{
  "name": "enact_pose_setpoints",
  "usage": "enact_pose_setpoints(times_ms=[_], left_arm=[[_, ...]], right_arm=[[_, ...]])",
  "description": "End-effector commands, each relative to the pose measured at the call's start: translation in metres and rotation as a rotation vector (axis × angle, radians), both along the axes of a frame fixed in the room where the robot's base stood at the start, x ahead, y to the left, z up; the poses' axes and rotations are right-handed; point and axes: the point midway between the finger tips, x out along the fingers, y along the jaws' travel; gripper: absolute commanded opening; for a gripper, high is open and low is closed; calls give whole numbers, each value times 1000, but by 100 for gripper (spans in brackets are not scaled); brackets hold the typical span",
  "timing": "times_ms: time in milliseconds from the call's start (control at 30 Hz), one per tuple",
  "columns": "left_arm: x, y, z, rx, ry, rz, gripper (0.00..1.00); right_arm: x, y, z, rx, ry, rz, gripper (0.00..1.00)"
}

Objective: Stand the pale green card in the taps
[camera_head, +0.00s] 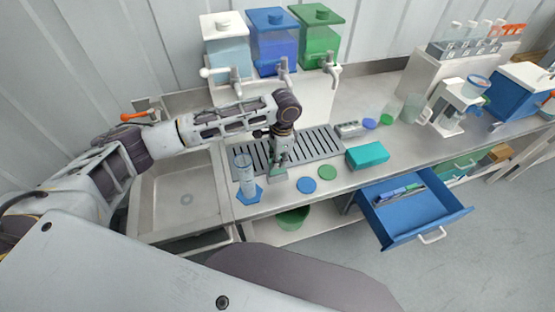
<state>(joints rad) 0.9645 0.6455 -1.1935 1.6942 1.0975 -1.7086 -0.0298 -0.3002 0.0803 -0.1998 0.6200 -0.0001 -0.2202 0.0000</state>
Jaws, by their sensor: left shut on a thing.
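My left gripper (281,158) comes in from the left and points down at the front edge of the slotted drip tray (318,143). It is shut on a small pale green piece, which looks like the card; the fingers hide most of it. A small grey-green block (277,175) shows right below the fingertips; I cannot tell whether it touches the card. The taps (284,72) are on three dispensers behind the tray: white (226,54), blue (273,44) and green (318,42). My right gripper is out of view.
A clear cylinder on a blue hexagonal foot (248,192) stands left of the gripper. Blue (306,185) and green (327,172) discs and a teal box (367,155) lie to the right. A sink (178,200) is at left. A blue drawer (425,225) stands open.

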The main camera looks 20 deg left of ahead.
Motion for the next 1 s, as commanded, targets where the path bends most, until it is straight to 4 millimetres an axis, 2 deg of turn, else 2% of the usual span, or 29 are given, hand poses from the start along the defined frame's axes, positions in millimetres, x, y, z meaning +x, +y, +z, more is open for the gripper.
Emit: enact_pose_setpoints(times_ms=[600, 1000], left_arm=[[0, 0, -21, 1, -1, 0, 0], [0, 0, -31, -1, 1, 0, 0]], right_arm=[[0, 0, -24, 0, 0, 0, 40], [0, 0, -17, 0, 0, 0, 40]])
